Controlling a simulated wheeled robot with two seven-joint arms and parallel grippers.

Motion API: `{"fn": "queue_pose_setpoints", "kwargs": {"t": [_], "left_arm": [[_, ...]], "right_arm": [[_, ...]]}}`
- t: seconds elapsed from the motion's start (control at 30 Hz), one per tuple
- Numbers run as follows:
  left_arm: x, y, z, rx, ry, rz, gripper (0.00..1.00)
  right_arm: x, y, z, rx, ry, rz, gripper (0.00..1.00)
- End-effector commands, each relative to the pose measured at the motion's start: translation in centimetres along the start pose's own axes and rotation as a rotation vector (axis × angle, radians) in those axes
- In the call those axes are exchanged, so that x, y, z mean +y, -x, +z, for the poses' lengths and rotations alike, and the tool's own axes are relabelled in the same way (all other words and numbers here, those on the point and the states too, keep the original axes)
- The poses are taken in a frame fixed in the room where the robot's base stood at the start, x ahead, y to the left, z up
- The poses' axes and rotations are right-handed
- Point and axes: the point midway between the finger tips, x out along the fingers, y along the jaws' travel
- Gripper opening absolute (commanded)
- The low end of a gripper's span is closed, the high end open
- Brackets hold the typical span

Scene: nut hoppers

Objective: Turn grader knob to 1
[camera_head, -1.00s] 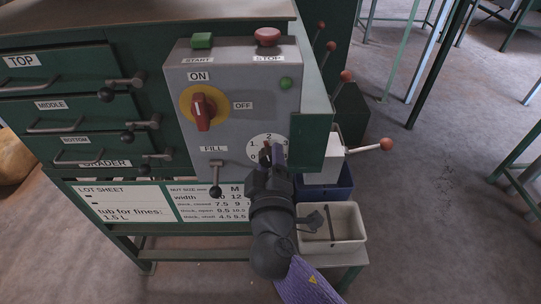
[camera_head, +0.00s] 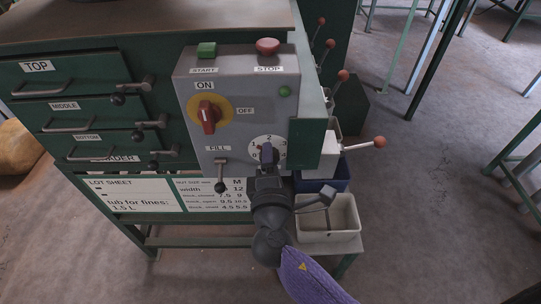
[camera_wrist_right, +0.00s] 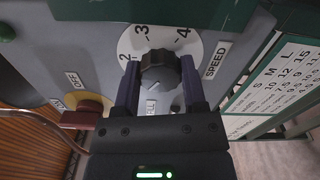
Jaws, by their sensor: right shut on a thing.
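The grader knob (camera_wrist_right: 160,68) is dark and ridged, on a white numbered dial (camera_wrist_right: 136,40) beside a SPEED label in the right wrist view. In that view 2, 3 and 4 show on the dial. In the head view the dial (camera_head: 259,143) is on the grey panel's lower right, and my gripper covers much of it. My right gripper (camera_wrist_right: 160,80) is shut on the knob, one finger on each side. Which number the knob points to I cannot tell. My left gripper is not in view.
The grey panel (camera_head: 225,125) also carries a red switch (camera_head: 208,117) on a yellow disc, green START and red STOP buttons, and a FILL lever (camera_head: 220,177). Red-tipped levers (camera_head: 379,142) stick out at the right. A white bin (camera_head: 343,238) stands below, near my wrist.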

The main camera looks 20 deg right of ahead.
Motion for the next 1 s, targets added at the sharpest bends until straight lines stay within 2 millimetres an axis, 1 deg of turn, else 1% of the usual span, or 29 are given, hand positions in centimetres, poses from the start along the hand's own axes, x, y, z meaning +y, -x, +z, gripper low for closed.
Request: {"fn": "queue_pose_setpoints", "kwargs": {"t": [0.23, 0.67, 0.7, 0.73, 0.77, 1.0], "left_arm": [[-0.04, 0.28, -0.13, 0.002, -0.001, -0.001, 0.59], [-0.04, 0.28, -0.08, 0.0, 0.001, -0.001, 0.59], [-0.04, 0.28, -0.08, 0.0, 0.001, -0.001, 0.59], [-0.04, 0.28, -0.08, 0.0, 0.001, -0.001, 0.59], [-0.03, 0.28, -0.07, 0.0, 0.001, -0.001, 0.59], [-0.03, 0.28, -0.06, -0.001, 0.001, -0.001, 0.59]], "right_arm": [[-0.01, 0.01, -0.03, 0.001, 0.048, 0.0, 0.0], [-0.05, 0.01, -0.03, 0.001, 0.054, -0.001, 0.0], [-0.05, 0.01, -0.03, 0.001, 0.053, -0.001, 0.6], [-0.05, 0.01, -0.03, 0.001, 0.053, -0.001, 0.67], [-0.05, 0.01, -0.03, 0.001, 0.053, -0.001, 0.69], [-0.02, 0.0, -0.01, 0.0, 0.053, 0.0, 0.69]]}}
